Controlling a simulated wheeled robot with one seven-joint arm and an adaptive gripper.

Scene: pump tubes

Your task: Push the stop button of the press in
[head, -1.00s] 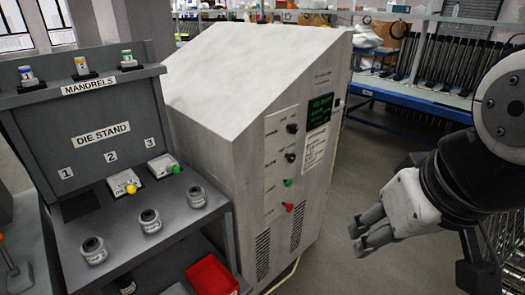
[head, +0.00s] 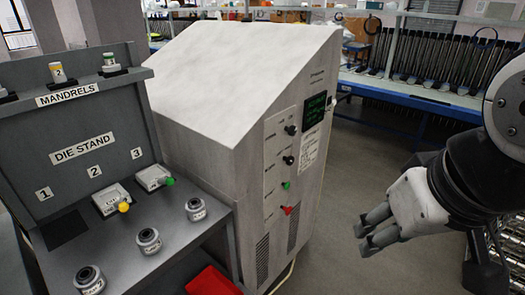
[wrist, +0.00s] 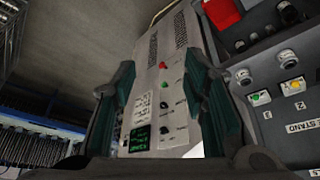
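The press is a tall pale grey cabinet (head: 195,130) with a sloped top in the middle of the head view. Its front panel carries a small green screen (head: 315,110), black knobs, a green button (head: 286,185) and, below that, a red button (head: 287,210). I take the red one for the stop button; no readable label confirms it. My gripper (head: 362,238) is open and empty, to the right of the panel and apart from it. In the wrist view the panel shows upside down between my spread fingers (wrist: 165,110), with the red button (wrist: 163,66) above the green one (wrist: 164,84).
A grey die stand (head: 90,190) with mandrels, dies and yellow and green knobs stands close at the press's left. A red bin (head: 212,282) sits low before it. A blue-edged rack (head: 400,97) stands behind. The floor (head: 345,185) right of the press is clear.

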